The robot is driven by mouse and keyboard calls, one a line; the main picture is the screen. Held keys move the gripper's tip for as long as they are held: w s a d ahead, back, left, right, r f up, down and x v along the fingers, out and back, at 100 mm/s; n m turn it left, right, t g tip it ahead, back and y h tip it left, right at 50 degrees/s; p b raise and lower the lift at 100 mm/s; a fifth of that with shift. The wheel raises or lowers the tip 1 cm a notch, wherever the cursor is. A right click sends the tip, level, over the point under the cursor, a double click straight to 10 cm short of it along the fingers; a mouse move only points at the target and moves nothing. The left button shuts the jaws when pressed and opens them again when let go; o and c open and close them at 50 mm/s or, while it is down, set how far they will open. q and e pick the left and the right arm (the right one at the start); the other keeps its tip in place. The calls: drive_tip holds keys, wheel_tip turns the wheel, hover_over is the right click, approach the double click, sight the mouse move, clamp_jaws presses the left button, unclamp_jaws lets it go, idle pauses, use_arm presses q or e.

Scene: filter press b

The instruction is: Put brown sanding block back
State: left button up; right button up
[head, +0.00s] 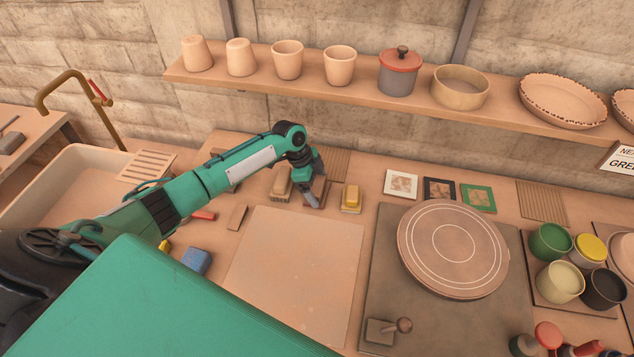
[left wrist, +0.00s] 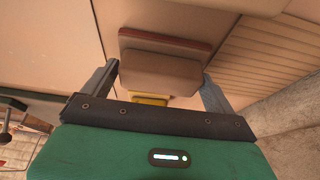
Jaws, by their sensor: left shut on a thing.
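My left gripper (head: 313,193) is over the back of the worktable, between a tan block and a yellow block. In the left wrist view its two fingers (left wrist: 160,88) stand either side of a brown block (left wrist: 160,70) with a reddish-brown sole, and they are shut on it. In the head view the gripper hides most of this block. I cannot tell whether its sole touches the table. The tan block (head: 281,181) is just left of the gripper. The yellow block (head: 351,197) on a tan base is just right. My right gripper is not in view.
A bare pale board (head: 292,270) lies in front of the blocks. A round wheel (head: 453,248) stands to the right, with small framed tiles (head: 401,183) behind it. Ribbed boards lie at the back. A shelf (head: 370,88) with pots hangs above. A blue block (head: 197,260) is at left.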

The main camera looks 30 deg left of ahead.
use_arm(q)
drive_tip(key=shift+f, duration=0.15)
drive_tip(key=o, duration=0.7)
